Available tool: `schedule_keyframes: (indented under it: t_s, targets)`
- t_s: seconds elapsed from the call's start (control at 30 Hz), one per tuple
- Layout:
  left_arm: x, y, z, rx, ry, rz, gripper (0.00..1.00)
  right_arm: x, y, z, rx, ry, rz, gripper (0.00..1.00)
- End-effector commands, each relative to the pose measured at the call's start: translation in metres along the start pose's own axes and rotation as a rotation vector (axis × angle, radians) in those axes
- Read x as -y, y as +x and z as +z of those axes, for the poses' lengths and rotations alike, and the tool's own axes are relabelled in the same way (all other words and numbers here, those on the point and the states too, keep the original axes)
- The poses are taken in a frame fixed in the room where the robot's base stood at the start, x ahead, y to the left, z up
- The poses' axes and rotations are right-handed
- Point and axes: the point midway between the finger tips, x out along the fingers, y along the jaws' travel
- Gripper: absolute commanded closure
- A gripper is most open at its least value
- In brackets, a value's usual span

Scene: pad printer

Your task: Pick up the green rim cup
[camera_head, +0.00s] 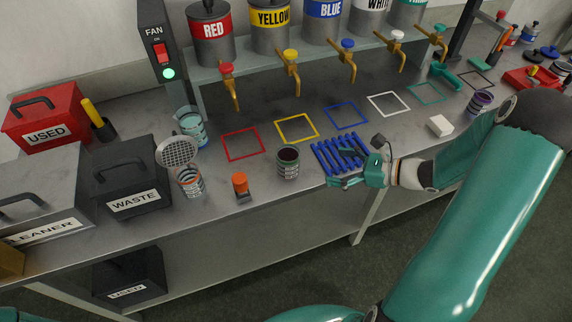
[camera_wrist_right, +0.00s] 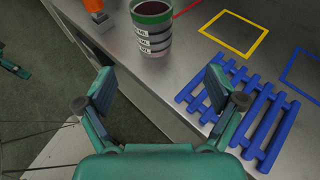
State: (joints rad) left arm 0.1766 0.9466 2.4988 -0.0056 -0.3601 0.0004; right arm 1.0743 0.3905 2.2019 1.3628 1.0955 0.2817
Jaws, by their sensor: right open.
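The green rim cup (camera_head: 288,162) stands upright near the table's front edge, left of the blue rack. In the right wrist view the cup (camera_wrist_right: 152,30) shows a green rim, a dark inside and a grey body with white label bands. My right gripper (camera_head: 337,169) is open and empty, to the right of the cup and apart from it, over the rack's front part. In the right wrist view the cup is ahead of the spread fingers (camera_wrist_right: 160,80). A teal part at that view's left edge may belong to my left gripper; its jaws cannot be made out.
The blue slatted rack (camera_head: 342,150) lies beside my right gripper. An orange-topped item (camera_head: 240,184) stands left of the cup, then a striped cup (camera_head: 190,182) below a round strainer (camera_head: 176,151). Coloured square outlines lie behind, under the taps. A white block (camera_head: 440,126) is right.

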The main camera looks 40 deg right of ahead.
Motion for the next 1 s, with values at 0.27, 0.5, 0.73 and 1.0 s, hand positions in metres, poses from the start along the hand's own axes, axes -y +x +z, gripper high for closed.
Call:
schedule_keyframes:
  t_s: [0.27, 0.5, 0.73, 1.0]
  targets:
    - [-0.002, -0.006, 0.0, 0.0, 0.0, 0.0, 0.6, -0.003, 0.062, 0.0, -0.001, 0.001, 0.009, 0.07]
    - [-0.003, -0.009, 0.0, 0.0, 0.0, 0.0, 0.6, -0.003, 0.09, -0.001, -0.003, -0.001, 0.005, 0.07]
    - [-0.005, -0.014, 0.0, 0.0, 0.0, 0.0, 0.6, -0.007, 0.106, -0.002, -0.004, 0.001, 0.008, 0.07]
    - [-0.008, -0.023, 0.0, 0.0, 0.0, 0.0, 0.6, -0.009, 0.14, -0.005, -0.003, 0.0, 0.005, 0.07]
